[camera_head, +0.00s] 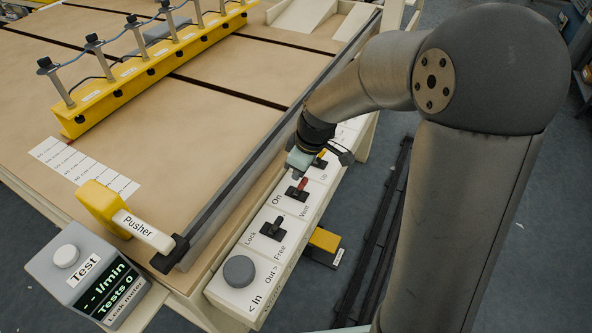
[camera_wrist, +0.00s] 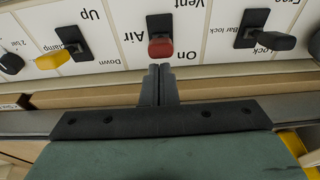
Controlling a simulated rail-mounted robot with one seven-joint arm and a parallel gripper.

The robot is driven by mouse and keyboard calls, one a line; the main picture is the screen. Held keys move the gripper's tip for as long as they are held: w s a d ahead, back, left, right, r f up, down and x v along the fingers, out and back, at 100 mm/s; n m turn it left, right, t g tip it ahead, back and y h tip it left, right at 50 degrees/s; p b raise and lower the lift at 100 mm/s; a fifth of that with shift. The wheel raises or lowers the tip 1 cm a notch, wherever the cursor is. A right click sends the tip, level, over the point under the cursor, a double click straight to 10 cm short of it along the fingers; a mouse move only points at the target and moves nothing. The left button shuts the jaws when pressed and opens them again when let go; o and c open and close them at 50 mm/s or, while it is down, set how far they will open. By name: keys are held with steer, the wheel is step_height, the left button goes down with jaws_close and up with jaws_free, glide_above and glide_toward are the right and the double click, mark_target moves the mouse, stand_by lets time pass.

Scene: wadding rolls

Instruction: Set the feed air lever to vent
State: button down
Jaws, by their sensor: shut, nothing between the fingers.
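The feed air lever (camera_head: 303,183) has a red end and a black base and sits on the white control panel between "On" and "Vent". In the wrist view the red lever (camera_wrist: 161,46) shows with its end nearer the "On" print than the "Vent" print; I cannot tell its exact setting. My gripper (camera_wrist: 160,70) is shut and empty, its narrow fingertips just on the "On" side of the red end. Whether they touch it is unclear. In the head view my gripper (camera_head: 293,172) hangs over the panel's table-side edge, its tips partly hidden.
A yellow-ended lever (camera_wrist: 50,62) marked Up and Down and the black bar lock lever (camera_wrist: 275,41) flank the red one. A grey round knob (camera_head: 239,271) is at the panel's near end. A dark rail (camera_head: 262,150) runs along the table side.

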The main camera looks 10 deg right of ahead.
steer(key=shift+s+d+f+b, duration=0.2)
steer(key=shift+s+d+b, duration=0.15)
steer(key=shift+d, duration=0.15)
steer(key=shift+s+d+f, duration=0.1)
steer(key=shift+s+d, duration=0.05)
steer(key=shift+d, duration=0.1)
steer(key=shift+d+r+p, duration=0.15)
steer(key=shift+r+p, duration=0.15)
steer(key=shift+r, duration=0.05)
steer(key=s+d+r+p, duration=0.3)
steer(key=d+r+p, duration=0.1)
steer(key=r, duration=0.3)
steer(key=shift+d+r, duration=0.15)
steer(key=shift+r, duration=0.1)
